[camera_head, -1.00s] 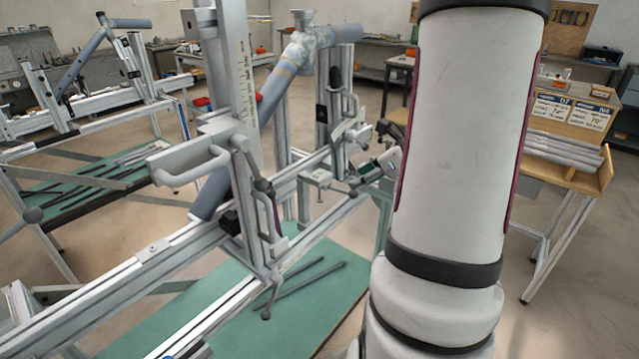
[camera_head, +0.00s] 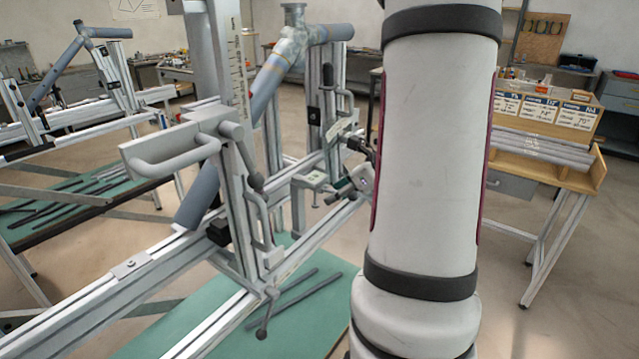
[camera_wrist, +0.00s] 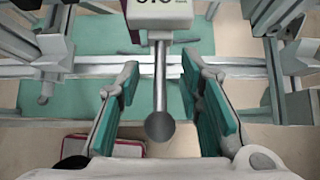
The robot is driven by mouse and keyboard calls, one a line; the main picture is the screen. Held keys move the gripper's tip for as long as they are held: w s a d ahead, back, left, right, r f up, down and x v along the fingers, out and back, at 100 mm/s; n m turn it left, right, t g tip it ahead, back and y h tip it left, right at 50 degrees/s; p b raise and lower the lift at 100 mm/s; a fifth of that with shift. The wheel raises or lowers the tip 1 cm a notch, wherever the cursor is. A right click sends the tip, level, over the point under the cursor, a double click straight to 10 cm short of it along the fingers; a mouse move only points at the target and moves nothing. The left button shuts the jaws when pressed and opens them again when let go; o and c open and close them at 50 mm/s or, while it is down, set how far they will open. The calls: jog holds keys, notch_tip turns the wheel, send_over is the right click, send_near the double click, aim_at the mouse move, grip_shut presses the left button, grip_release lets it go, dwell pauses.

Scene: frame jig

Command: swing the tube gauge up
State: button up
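The tube gauge shows in the wrist view as a pale box (camera_wrist: 160,12) with dark figures, partly cut off at the top edge. A grey stem (camera_wrist: 160,80) runs from it towards the camera and ends in a dark round knob (camera_wrist: 160,127). My gripper (camera_wrist: 160,88) is open, with one teal-padded finger on each side of the stem and a gap on both sides. In the head view my gripper (camera_head: 360,178) is mostly hidden behind my arm, beside the jig. I cannot clearly make out the gauge there.
The jig's aluminium rails (camera_head: 150,275) cross the left and middle, with a clamp handle (camera_head: 180,158) standing out. A bluish frame tube (camera_head: 268,85) rises behind. A green shelf (camera_head: 310,305) with dark rods lies below. A wooden rack of tubes (camera_head: 545,150) stands right.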

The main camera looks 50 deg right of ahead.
aim_at(322, 182)
grip_shut()
jog(key=shift+w+r+p, duration=0.15)
jog(key=shift+r+p, duration=0.8)
jog(key=shift+r, duration=0.25)
jog(key=shift+w+a+r+p, duration=0.1)
jog(key=shift+w+r+p, duration=0.1)
jog(key=shift+r+p, duration=0.3)
jog(key=shift+w+r+p, duration=0.15)
jog(key=shift+r+p, duration=0.2)
jog(key=shift+r, duration=0.25)
jog(key=shift+w, duration=0.1)
